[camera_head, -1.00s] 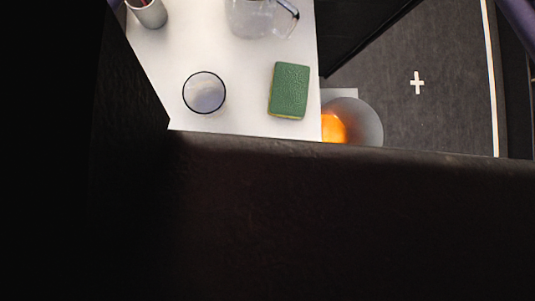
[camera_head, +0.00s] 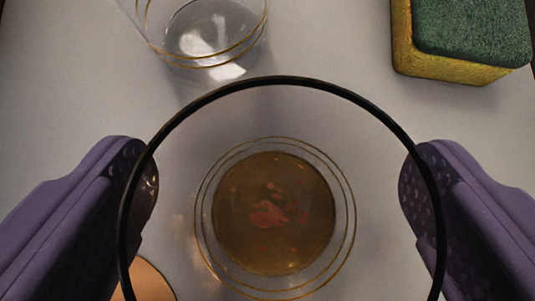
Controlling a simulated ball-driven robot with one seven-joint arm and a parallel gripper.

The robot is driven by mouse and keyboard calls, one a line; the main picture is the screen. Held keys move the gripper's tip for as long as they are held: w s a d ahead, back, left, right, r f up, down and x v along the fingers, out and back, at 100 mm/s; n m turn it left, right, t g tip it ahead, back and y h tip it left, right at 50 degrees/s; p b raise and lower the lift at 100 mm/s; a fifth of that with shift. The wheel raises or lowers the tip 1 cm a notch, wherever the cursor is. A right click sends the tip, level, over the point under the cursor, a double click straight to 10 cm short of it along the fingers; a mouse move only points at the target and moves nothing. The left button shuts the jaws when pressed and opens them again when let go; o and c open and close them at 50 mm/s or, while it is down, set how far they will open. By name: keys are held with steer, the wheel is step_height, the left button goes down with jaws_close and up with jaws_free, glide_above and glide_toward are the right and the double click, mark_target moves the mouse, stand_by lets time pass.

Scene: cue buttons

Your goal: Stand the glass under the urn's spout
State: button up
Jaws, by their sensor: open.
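A clear glass (camera_head: 272,213) with a black rim stands upright, seen from almost straight above in the head camera view. A brownish disc with pinkish patches shows at its base; I cannot tell whether it is inside or beneath. My gripper (camera_head: 278,185) is open, with one purple finger on each side of the glass. The fingertips overlap the rim's left and right edges in the picture; I cannot tell whether they touch it. The urn and its spout are not in view.
The glass is on a pale tabletop (camera_head: 330,40). Another clear vessel (camera_head: 205,30) with gold-coloured edges is at the upper left, cut off by the frame. A green and yellow sponge-like block (camera_head: 470,30) is at the upper right. A coppery round thing (camera_head: 145,282) shows at the lower left.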

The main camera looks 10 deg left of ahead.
steer(key=c, duration=1.3)
steer(key=shift+o, duration=0.2)
steer(key=shift+w+r, duration=0.1)
steer(key=shift+r, duration=0.1)
